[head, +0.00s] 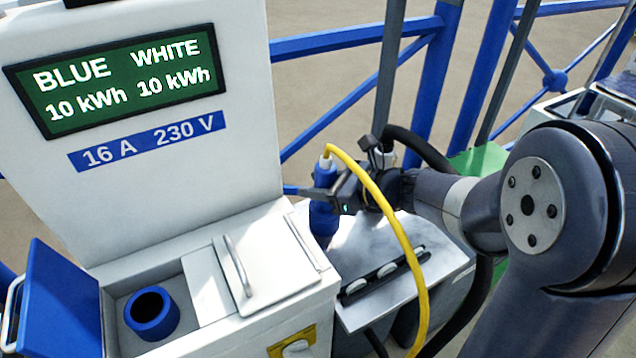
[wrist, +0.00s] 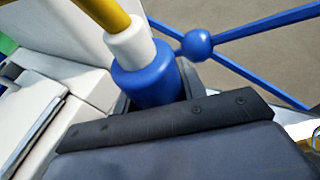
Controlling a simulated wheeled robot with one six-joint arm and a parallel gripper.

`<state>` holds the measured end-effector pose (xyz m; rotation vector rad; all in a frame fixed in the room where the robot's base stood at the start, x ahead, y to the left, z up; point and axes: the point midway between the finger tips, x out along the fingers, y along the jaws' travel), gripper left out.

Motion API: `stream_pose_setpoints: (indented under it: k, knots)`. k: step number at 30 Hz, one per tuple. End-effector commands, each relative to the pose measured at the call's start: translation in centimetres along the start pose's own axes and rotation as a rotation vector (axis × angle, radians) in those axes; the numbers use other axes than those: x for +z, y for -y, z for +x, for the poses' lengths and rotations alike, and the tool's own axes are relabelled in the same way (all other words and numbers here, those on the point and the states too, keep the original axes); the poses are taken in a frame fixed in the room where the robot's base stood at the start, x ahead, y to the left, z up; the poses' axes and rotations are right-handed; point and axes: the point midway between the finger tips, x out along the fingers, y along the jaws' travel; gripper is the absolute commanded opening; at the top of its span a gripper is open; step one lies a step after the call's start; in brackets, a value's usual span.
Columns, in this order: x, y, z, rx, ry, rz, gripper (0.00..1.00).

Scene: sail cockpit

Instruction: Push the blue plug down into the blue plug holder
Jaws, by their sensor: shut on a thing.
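The blue plug (head: 323,212) has a white collar and a yellow cable (head: 401,232) coming out of its top. My gripper (head: 328,194) is shut on the plug, which is roughly upright beside the right side of the white cabinet. In the wrist view the plug (wrist: 146,80) sits between my fingers, partly hidden by the dark gripper body. The blue plug holder (head: 152,311) is a round blue socket with a dark opening, in a recess at the lower left. Its blue lid (head: 58,305) stands open. The plug is apart from the holder, to its right and higher.
The white cabinet (head: 150,185) carries a green display (head: 118,80). A closed white lid (head: 262,262) with a handle lies right of the holder. A grey panel (head: 400,283) with black fittings is below my gripper. Blue railings (head: 425,80) stand behind.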

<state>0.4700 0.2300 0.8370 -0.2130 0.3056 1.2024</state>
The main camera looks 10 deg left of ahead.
Motion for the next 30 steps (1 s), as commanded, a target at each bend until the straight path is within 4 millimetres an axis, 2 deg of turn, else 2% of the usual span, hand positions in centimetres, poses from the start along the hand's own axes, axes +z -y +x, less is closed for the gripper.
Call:
stream_pose_setpoints:
  k: [15,16,18,26,30]
  knots:
    - [-1.04,0.01,0.39,0.000,0.001,0.000,0.07]
    - [-0.97,0.01,0.37,0.000,0.001,0.000,0.41]
    - [-0.93,0.01,0.35,0.000,0.001,0.000,0.46]
    - [-0.99,0.00,0.28,0.000,-0.001,0.001,0.48]
    - [-0.83,0.07,-0.60,-0.001,0.000,0.000,0.48]
